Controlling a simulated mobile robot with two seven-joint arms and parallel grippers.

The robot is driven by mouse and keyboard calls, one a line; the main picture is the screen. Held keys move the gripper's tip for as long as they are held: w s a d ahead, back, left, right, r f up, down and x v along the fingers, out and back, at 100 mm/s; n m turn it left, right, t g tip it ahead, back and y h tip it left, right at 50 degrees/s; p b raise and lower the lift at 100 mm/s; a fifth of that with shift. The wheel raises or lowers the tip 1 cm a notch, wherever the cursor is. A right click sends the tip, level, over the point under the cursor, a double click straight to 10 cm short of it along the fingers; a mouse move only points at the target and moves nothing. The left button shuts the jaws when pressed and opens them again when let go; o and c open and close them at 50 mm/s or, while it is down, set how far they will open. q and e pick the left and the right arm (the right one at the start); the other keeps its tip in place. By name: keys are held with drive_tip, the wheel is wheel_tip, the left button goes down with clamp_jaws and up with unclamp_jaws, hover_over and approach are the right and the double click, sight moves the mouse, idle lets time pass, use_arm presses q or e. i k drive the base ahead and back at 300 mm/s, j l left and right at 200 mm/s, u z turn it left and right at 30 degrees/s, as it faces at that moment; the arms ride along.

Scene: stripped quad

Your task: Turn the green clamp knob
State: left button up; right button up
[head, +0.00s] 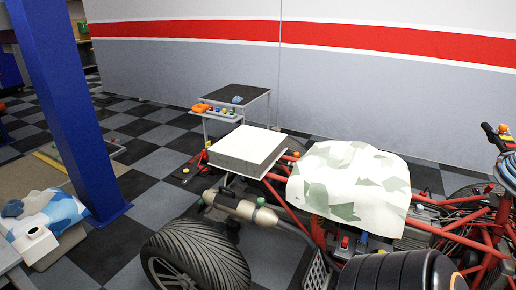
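Several small coloured knobs or caps (221,111) sit on the lower shelf of a small cart (245,95), too small to tell apart. The stripped quad (285,205), with a red tube frame, fills the lower right. A pale camouflage cloth (345,185) covers its middle and may hide parts beneath. Neither of my grippers is in view.
A large black tyre (200,258) stands in front. A blue post (65,105) rises at the left, beside a blue-and-white cloth (45,212). Checkered floor (150,165) is open between the post and the quad.

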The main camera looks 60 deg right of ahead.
sight(260, 201)
drive_tip(key=i+z, duration=0.4)
drive_tip(key=i, duration=0.75)
drive_tip(key=u, duration=10.65)
drive_tip(key=i, duration=0.05)
